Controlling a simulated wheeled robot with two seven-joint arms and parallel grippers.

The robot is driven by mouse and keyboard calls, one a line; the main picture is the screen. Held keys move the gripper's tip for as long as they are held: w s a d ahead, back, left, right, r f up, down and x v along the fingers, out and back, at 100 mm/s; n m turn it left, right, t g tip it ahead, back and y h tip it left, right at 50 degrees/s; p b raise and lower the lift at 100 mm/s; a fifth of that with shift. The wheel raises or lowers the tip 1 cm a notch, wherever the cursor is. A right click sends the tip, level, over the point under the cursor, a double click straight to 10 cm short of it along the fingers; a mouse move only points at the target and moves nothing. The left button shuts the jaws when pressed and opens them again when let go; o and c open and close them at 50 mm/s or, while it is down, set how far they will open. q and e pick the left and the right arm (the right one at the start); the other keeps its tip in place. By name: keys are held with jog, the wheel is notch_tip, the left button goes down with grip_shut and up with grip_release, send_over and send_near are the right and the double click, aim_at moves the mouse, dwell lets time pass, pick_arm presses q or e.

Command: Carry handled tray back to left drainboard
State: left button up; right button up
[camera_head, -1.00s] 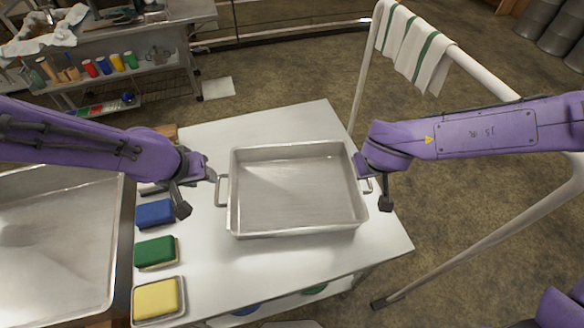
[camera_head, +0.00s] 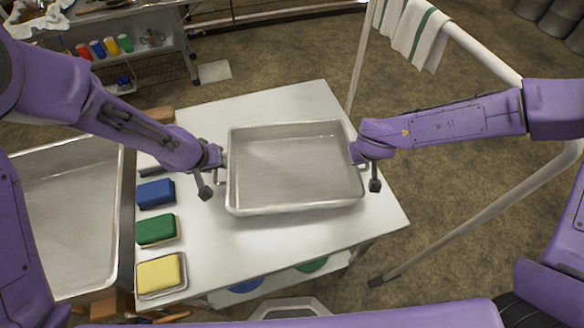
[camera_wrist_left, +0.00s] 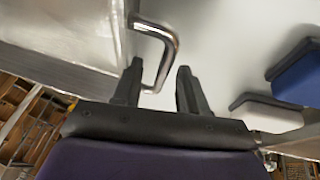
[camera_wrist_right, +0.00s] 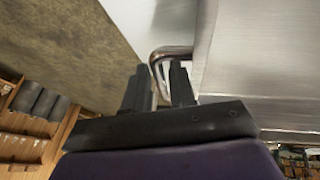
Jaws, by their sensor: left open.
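The handled tray (camera_head: 290,205), a shallow metal pan with a bar handle at each end, sits level on the white table. My left gripper (camera_head: 217,165) is at its left handle. In the left wrist view that handle (camera_wrist_left: 168,42) reaches between the open fingers (camera_wrist_left: 158,88). My right gripper (camera_head: 366,168) is at the other handle. In the right wrist view the right handle (camera_wrist_right: 172,52) passes between the fingers (camera_wrist_right: 158,85); whether they clamp it is unclear. The tray looks empty.
The white table (camera_head: 275,245) has free room in front of the tray. Blue (camera_head: 155,193), green (camera_head: 156,230) and yellow (camera_head: 160,272) sponges line its left side. A metal basin (camera_head: 70,215) lies further left. A white rail with a striped towel (camera_head: 415,35) stands right.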

pick_arm(q)
jog(key=shift+w+f, duration=0.35)
jog(key=shift+f, duration=0.2)
pick_arm(e)
jog(key=shift+w+f, duration=0.35)
jog(key=shift+f, duration=0.15)
pick_arm(q)
jog(key=shift+s+r, duration=0.1)
jog(key=shift+s, duration=0.05)
jog(key=shift+c, duration=0.2)
pick_arm(e)
jog(key=shift+s, duration=0.1)
jog(key=shift+c, duration=0.3)
pick_arm(q)
jog(key=c, duration=0.6)
pick_arm(e)
grip_shut()
pick_arm(q)
grip_shut()
pick_arm(e)
jog(key=shift+r, duration=0.1)
